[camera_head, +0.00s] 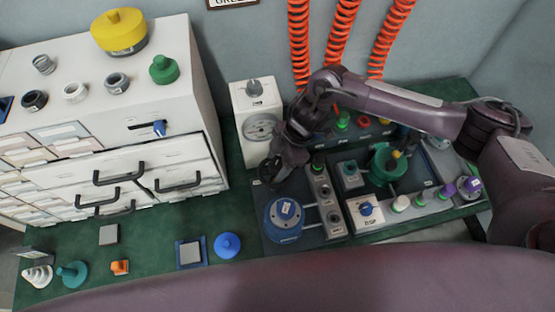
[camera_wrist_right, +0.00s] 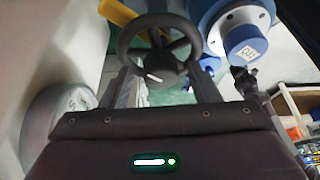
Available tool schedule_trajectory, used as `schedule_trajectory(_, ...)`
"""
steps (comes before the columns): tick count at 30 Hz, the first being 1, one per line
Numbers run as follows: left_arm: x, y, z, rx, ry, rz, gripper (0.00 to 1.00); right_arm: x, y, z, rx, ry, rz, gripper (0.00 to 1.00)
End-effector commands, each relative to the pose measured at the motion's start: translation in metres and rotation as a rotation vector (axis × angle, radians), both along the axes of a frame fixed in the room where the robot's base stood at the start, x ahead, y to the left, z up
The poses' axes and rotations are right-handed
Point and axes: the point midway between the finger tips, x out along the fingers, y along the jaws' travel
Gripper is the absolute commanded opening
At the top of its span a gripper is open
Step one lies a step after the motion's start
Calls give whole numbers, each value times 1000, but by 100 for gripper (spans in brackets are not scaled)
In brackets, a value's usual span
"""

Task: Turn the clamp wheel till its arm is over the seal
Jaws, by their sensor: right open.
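The clamp wheel (camera_wrist_right: 158,62), a dark ring with spokes and a pale mark at its hub, shows in the right wrist view. My right gripper (camera_wrist_right: 163,85) is open, with its fingers on either side of the wheel's near part; contact cannot be told. A yellow bar (camera_wrist_right: 118,12), seemingly the clamp arm, shows at the wheel's upper left, on the side away from the blue round unit (camera_wrist_right: 232,25). In the head view my right gripper (camera_head: 272,172) hides most of the wheel, beside the labelled blue round unit (camera_head: 284,218). The seal itself is not clearly distinguishable. My left gripper is out of view.
A white box with a round gauge (camera_head: 260,127) stands close behind the gripper. Right of the blue unit are a panel with switches (camera_head: 366,210) and a green valve (camera_head: 385,165). A white drawer cabinet (camera_head: 150,110) stands left. Loose parts lie on the green bench front.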

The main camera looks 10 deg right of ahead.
Motion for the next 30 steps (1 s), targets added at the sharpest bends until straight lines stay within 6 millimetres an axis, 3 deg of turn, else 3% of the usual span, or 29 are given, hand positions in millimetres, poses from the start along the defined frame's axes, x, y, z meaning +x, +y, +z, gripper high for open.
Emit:
schedule_trajectory(9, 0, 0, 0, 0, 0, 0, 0, 0, 2, -4, 0, -1, 1, 56)
schedule_trajectory(22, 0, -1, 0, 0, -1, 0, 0, 0, 1, -3, 0, -1, 1, 0)
schedule_trajectory(30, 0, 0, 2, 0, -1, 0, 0, 3, 2, -2, 1, -1, -18, 0)
